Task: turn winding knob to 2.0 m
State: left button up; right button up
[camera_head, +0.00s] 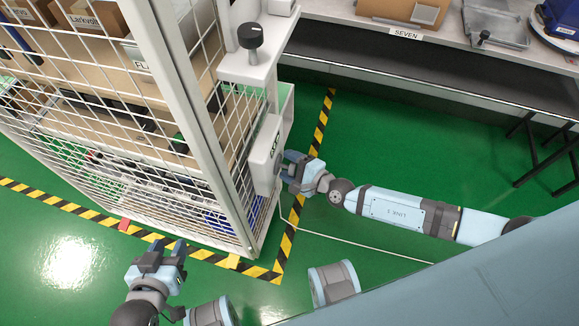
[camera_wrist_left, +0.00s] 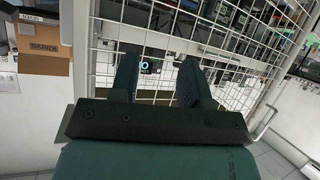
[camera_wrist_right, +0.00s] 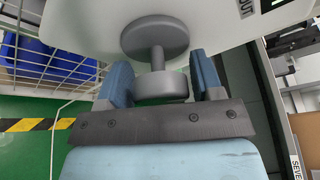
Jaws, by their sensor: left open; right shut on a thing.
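The white tester housing (camera_head: 262,160) is mounted on the side of the wire cage, with a small display (camera_head: 276,143) whose green digits are too small to read. The grey winding knob (camera_wrist_right: 162,88) sticks out from the housing on a stem with a round disc behind it. My right gripper (camera_head: 290,168) has its fingers on either side of the knob and is shut on it; in the head view the gripper hides the knob. My left gripper (camera_head: 160,252) is open and empty, low in front of the cage; its two fingers (camera_wrist_left: 157,75) show apart in the left wrist view.
The wire cage (camera_head: 190,90) holds boxes and stands left of my right arm. A black knob (camera_head: 250,36) sits on a white bracket above the tester. A workbench (camera_head: 340,14) runs along the back. A thin pale cord (camera_head: 350,245) crosses the open green floor.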

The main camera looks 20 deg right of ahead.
pick_arm(q)
jog(key=shift+w+d+r+b, duration=0.15)
jog(key=shift+r+b, duration=0.1)
jog(key=shift+b, duration=0.7)
pick_arm(e)
jog(key=n, duration=0.1)
jog(key=n+t, duration=0.1)
jog(key=r+n, duration=0.1)
jog(key=shift+w+t, duration=0.25)
jog(key=shift+t, duration=0.05)
jog(key=shift+n, duration=0.3)
pick_arm(q)
jog(key=shift+f, duration=0.15)
pick_arm(e)
jog(key=o, duration=0.6)
jog(key=shift+o, duration=0.2)
jog(key=shift+s+f, duration=0.15)
jog(key=shift+f, duration=0.05)
